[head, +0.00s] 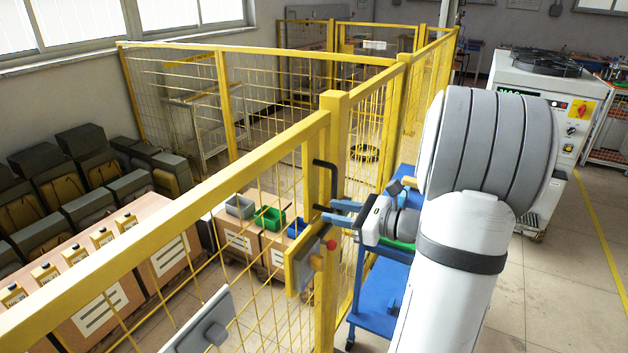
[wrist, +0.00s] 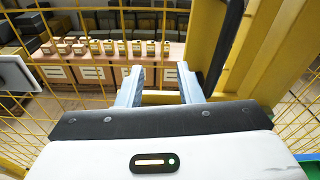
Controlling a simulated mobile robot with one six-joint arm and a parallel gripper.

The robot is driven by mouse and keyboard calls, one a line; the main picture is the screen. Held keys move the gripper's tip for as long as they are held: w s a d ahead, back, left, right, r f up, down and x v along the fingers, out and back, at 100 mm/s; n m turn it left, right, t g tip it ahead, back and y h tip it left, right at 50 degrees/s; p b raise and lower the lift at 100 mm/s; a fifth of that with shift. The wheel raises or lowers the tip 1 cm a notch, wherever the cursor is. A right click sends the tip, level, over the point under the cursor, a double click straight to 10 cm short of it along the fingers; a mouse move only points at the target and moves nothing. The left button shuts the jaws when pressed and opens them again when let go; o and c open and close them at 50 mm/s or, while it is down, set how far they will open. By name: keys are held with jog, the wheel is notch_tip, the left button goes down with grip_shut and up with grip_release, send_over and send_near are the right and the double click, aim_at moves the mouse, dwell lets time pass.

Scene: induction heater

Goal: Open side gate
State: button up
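A yellow frame-and-mesh fence with gate panels stands ahead. A black, bracket-shaped handle (head: 331,182) is mounted at the thick yellow post (head: 333,120); it also shows at the upper right in the wrist view (wrist: 222,45). Which neighbouring panel is the side gate is hard to tell; no open gap shows at the post. My gripper (head: 337,212) has light-blue fingers level with the handle's lower end. In the wrist view, my gripper (wrist: 160,88) is open, with the fingers apart and nothing held. The handle is right of the right finger, not between the fingers.
A blue cart (head: 375,310) stands just beyond my wrist. Behind the mesh are cardboard boxes (head: 175,255) and bins (head: 270,217). A white machine (head: 575,120) is at right; floor there is free.

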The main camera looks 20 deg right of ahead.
aim_at(336, 190)
jog(key=w+d+m+t+h, duration=0.1)
jog(key=d+m+t+h, duration=0.1)
jog(key=d+m+t, duration=0.3)
jog(key=w, duration=0.2)
jog(key=w+a+g+p, duration=0.1)
jog(key=w, duration=0.1)
jog(key=w+a+n+g+p, duration=0.1)
jog(key=w, duration=0.2)
jog(key=shift+a+r, duration=0.2)
jog(key=shift+r, duration=0.2)
jog(key=shift+s, duration=0.1)
jog(key=shift+c, duration=0.4)
grip_shut()
